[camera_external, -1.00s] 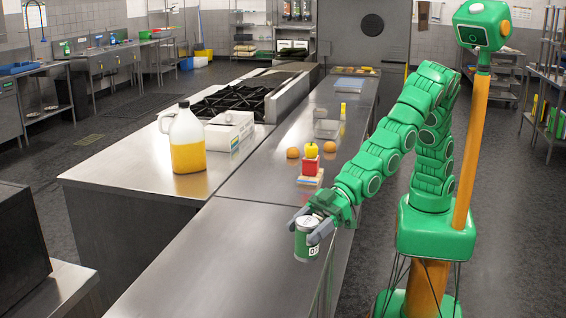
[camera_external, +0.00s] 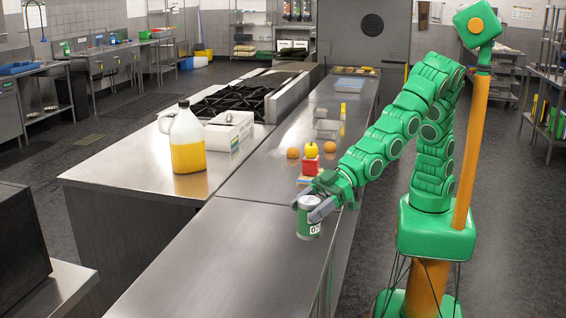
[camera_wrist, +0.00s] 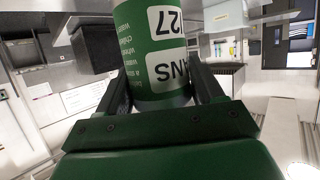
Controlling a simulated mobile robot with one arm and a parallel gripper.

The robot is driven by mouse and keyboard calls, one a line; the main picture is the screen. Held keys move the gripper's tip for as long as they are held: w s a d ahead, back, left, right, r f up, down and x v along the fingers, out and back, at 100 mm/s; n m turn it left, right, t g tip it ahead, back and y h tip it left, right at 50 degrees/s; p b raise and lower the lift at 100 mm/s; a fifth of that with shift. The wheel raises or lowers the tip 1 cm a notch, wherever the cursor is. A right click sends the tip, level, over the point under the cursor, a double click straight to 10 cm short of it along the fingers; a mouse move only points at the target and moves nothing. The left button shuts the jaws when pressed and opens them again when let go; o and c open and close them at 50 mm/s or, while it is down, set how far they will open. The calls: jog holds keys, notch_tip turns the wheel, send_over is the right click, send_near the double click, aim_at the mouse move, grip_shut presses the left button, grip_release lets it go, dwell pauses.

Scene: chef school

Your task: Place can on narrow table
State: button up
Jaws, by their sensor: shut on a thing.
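A green and white can (camera_external: 308,222) is between the fingers of my gripper (camera_external: 315,206), which is shut on it. The can is upright in the outside view, over the right part of the long steel table (camera_external: 215,262). I cannot tell whether its base touches the surface. In the wrist view the can (camera_wrist: 162,50) fills the middle top, its printed white label facing the camera, with a dark finger on each side of my gripper (camera_wrist: 162,88).
A jug of yellow liquid (camera_external: 187,142) and a white box (camera_external: 229,130) stand on the counter at left. The table's near part is clear.

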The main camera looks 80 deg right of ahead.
jog(key=w+d+r+m+t+h, duration=0.15)
jog(key=w+d+m+h, duration=0.25)
jog(key=w+d, duration=0.6)
jog(key=w+d+r+m+t+h, duration=0.1)
jog(key=w+d+m+t+h, duration=0.2)
jog(key=w+d, duration=0.8)
jog(key=s+d+f+m+h, duration=0.1)
jog(key=s+d+m+h, duration=0.15)
jog(key=d, duration=0.85)
jog(key=s+d+f+m+g+h, duration=0.1)
jog(key=d+m+h, duration=0.25)
jog(key=d, duration=0.75)
jog(key=s+d+f+m+h, duration=0.1)
jog(key=d+m+h, duration=0.15)
jog(key=d, duration=0.85)
jog(key=shift+h, duration=0.35)
jog(key=shift+w+a+f, duration=0.25)
jog(key=shift+w+f, duration=1.9)
jog(key=shift+w, duration=0.15)
jog(key=shift+w+a+f, duration=0.3)
jog(key=shift+w+f, duration=1.9)
jog(key=shift+w, duration=0.05)
jog(key=shift+w+a+f, duration=0.25)
jog(key=shift+w+f, duration=1.9)
jog(key=shift+w, duration=0.15)
jog(key=shift+f, duration=0.15)
